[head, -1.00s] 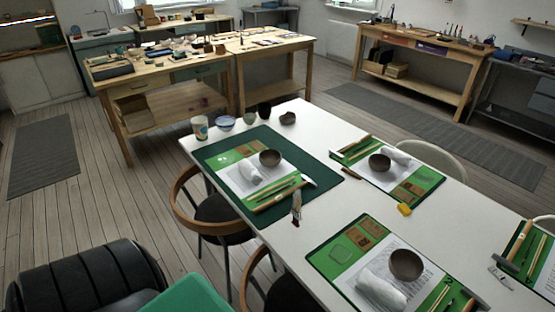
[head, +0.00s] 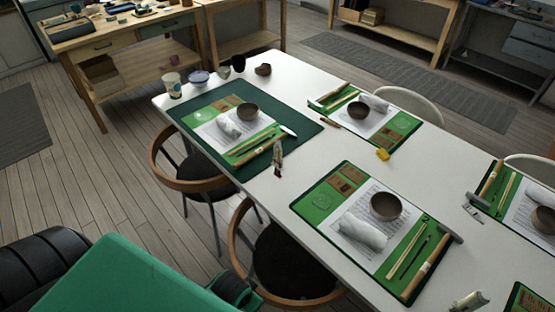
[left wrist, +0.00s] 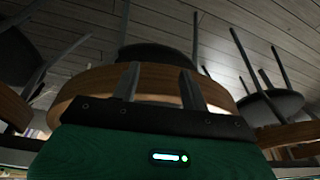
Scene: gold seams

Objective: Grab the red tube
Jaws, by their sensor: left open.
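No plainly red tube can be made out. My right gripper is not in view.
The white table (head: 262,202) holds green place settings with bowls, rolled cloths and tools. A yellow item (head: 383,154) lies mid-table. Two wooden-backed chairs (head: 196,184) (head: 285,258) stand along the front edge, between my left arm and the table. Cups stand at the far left end.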

